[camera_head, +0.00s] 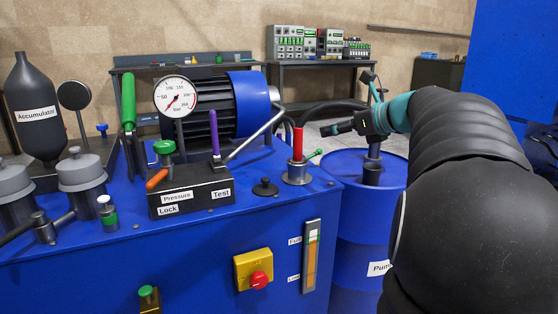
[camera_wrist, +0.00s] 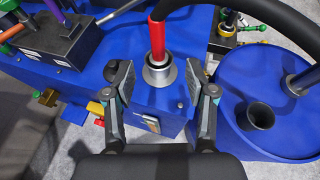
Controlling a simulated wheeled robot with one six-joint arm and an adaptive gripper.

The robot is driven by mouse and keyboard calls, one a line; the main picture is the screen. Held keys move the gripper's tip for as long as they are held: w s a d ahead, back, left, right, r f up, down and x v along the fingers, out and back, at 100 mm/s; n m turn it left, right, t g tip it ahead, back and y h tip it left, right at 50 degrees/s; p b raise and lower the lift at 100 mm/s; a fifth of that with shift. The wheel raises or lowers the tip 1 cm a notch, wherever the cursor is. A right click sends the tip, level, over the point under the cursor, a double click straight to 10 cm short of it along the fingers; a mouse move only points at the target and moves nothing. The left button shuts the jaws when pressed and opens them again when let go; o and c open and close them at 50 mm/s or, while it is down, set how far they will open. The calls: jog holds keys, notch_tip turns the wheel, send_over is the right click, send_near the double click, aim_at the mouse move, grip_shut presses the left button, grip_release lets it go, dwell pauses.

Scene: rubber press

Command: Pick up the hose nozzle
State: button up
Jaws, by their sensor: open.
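The hose nozzle (camera_head: 298,144) is a red upright cylinder standing in a silver flanged fitting (camera_head: 298,174) on the blue press top. It also shows in the wrist view (camera_wrist: 157,40), at top centre, with a black hose (camera_wrist: 205,6) curving from its top toward the right. My gripper (camera_head: 330,129) is to the right of the nozzle in the head view, apart from it. In the wrist view my gripper (camera_wrist: 157,82) is open and empty. Its two fingers appear on either side of the silver fitting, with the red part ahead between them. The nozzle's lower end is hidden.
A blue drum (camera_head: 344,190) with a black cup (camera_wrist: 256,116) stands right of the press. A black control block (camera_head: 190,192) with levers and a gauge (camera_head: 176,96) are to the left.

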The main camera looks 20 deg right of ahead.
jog(key=x, duration=0.8)
jog(key=b, duration=0.1)
send_over(297, 160)
jog(key=w, duration=0.1)
jog(key=shift+w+d+f, duration=0.1)
jog(key=shift+d+f, duration=0.2)
jog(key=shift+f, duration=0.5)
grip_shut()
